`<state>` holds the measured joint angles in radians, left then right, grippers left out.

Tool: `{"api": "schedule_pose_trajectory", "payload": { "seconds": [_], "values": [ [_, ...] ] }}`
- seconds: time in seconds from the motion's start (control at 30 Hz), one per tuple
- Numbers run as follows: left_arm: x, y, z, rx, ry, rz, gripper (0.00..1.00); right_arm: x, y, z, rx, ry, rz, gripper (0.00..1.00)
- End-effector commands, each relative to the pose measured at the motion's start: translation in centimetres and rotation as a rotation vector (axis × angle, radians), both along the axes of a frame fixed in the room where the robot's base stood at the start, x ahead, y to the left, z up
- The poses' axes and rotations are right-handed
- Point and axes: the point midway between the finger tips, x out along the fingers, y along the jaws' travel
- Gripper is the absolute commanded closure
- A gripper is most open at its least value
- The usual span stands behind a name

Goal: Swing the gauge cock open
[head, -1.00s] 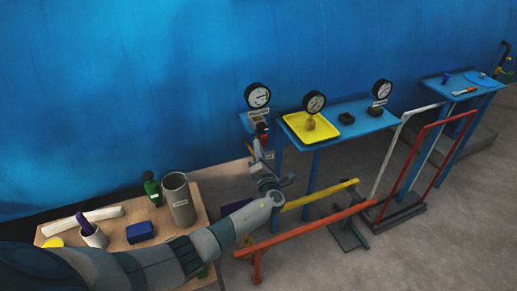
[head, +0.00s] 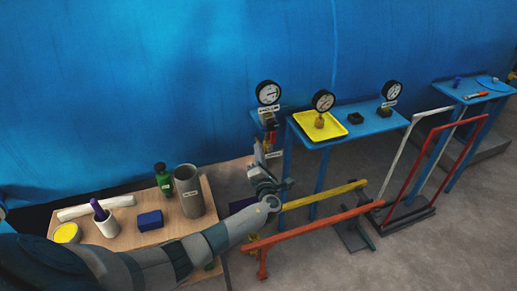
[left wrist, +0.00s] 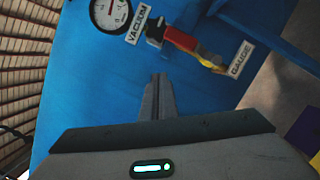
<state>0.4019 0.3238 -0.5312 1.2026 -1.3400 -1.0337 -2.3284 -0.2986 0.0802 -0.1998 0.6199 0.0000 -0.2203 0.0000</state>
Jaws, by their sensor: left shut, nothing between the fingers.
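The gauge cock (left wrist: 183,41) shows in the left wrist view as a red lever lying along a yellow fitting, between the round vacuum gauge (left wrist: 110,12) and the white GAUGE label (left wrist: 242,59). In the head view the cock (head: 269,123) is small, just under the vacuum gauge (head: 268,92). My left gripper (left wrist: 159,82) is shut and empty. Its fingertips point up towards the cock and look apart from it. In the head view my left gripper (head: 260,155) is below the cock, its fingertips hard to make out. My right gripper is not in view.
Right of the cock, a blue table (head: 365,122) holds a yellow tray (head: 304,119) and another gauge (head: 392,91). Yellow (head: 325,194) and orange (head: 315,229) rails stand in front. A wooden table (head: 172,226) with a grey cylinder (head: 188,190) is at left.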

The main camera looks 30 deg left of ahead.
Motion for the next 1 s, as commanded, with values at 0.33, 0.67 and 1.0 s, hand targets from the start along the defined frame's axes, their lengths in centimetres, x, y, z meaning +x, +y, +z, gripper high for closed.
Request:
{"api": "schedule_pose_trajectory", "payload": {
  "seconds": [0.33,0.67,1.0],
  "values": [
    [-4.1,-2.9,-0.2,-0.002,0.001,-0.001,1.0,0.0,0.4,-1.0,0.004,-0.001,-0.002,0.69],
    [-5.5,-3.9,0.0,-0.001,0.001,0.0,1.0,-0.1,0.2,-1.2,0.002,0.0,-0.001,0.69],
    [-5.4,-3.8,0.0,-0.001,0.001,0.0,1.0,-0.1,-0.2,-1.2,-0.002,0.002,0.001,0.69]
  ]
}}
